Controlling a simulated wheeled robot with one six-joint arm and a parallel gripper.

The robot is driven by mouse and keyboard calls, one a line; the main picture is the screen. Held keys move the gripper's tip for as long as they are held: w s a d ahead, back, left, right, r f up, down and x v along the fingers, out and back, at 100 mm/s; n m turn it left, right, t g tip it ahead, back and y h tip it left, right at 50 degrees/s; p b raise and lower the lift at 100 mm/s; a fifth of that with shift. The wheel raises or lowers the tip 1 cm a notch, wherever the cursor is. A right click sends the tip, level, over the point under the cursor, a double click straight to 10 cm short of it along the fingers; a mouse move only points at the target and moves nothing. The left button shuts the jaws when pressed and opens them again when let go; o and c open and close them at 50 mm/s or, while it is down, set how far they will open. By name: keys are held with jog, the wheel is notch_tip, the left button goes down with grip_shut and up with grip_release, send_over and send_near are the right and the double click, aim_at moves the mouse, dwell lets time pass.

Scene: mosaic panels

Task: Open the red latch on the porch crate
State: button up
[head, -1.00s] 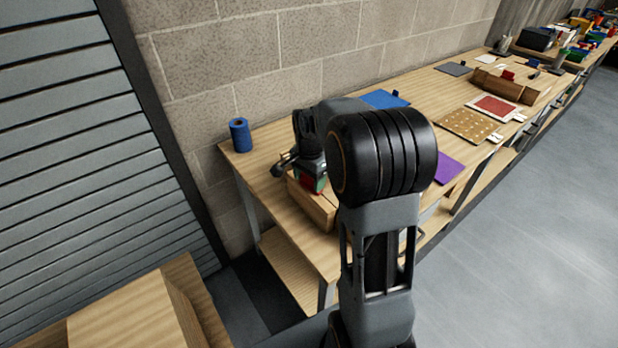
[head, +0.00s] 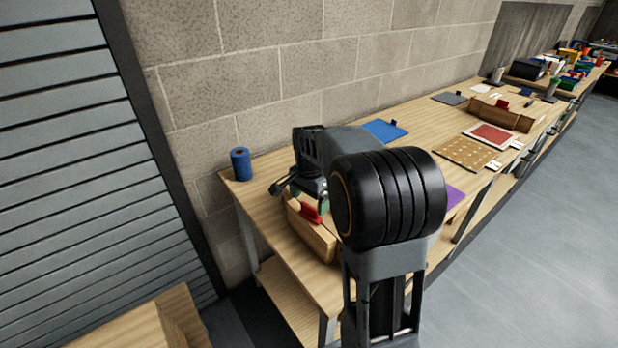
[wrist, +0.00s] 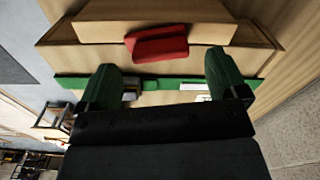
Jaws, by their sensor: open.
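The wooden crate (head: 318,242) stands at the near left end of the bench. Its red latch (head: 311,212) shows as a tilted red piece at the crate's top. In the wrist view the latch (wrist: 157,43) lies against the pale wood (wrist: 75,43), slightly askew. My gripper (wrist: 160,60) is open and empty, its two green fingers spread wide. The latch lies just beyond the fingertips, between them from side to side, and looks apart from both. In the head view my gripper is close above and behind the latch, partly hidden by my arm.
A blue roll (head: 240,164) stands at the bench's left corner. A blue mat (head: 385,131), a purple mat (head: 453,197) and a dotted board (head: 466,153) lie farther along. The block wall (head: 280,80) runs close behind the bench.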

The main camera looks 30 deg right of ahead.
aim_at(309, 206)
notch_tip(309, 206, up, 10)
jog(key=shift+r, duration=0.25)
dwell(0.6)
